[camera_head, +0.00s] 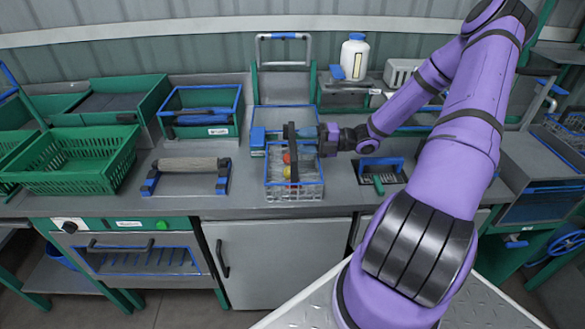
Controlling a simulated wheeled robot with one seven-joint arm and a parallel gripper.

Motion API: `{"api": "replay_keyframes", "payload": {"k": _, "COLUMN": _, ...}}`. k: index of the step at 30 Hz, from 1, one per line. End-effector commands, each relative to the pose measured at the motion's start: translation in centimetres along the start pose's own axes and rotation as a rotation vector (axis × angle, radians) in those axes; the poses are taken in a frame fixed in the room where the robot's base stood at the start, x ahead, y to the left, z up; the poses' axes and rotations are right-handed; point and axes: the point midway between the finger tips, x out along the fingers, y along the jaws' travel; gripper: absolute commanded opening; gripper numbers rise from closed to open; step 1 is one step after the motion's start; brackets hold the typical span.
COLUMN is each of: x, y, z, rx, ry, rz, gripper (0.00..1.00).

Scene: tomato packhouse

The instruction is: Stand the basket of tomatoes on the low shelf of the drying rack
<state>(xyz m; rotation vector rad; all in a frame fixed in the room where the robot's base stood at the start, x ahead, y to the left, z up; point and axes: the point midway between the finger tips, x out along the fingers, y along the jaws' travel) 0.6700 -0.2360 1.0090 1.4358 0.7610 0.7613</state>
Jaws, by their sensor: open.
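The basket of tomatoes (296,191) stands upright on the grey counter (240,193), a clear or wire-sided basket with a blue rim. A few red and yellow tomatoes (288,173) show inside. A dark upright bar crosses above it, apparently its handle. My gripper (322,140) is open just right of this bar, at the back right of the basket, reaching in from the right. The fingertips are small and dark, so I cannot tell whether they touch the bar. A green-framed stand with grey shelves (560,55) is at the right edge; I cannot tell whether it is the drying rack.
Green crates (70,178) and a blue-rimmed bin (205,128) stand left. A roller with blue ends (187,164) lies left of the basket. A blue-handled tool (380,163) lies to its right. A white bottle (354,58) stands behind. Bare counter lies between roller and basket.

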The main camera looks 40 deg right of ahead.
Motion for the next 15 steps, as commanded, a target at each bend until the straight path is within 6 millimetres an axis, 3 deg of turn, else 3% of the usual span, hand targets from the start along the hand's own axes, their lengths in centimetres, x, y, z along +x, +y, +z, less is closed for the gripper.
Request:
{"api": "replay_keyframes", "payload": {"k": 5, "x": 1.1, "y": 0.0, "z": -0.1, "rx": 0.001, "ry": 0.000, "rz": 0.000, "gripper": 0.51}}
{"api": "replay_keyframes", "payload": {"k": 15, "x": 5.3, "y": -0.1, "z": -0.3, "rx": 0.000, "ry": 0.002, "rz": 0.000, "gripper": 0.51}}
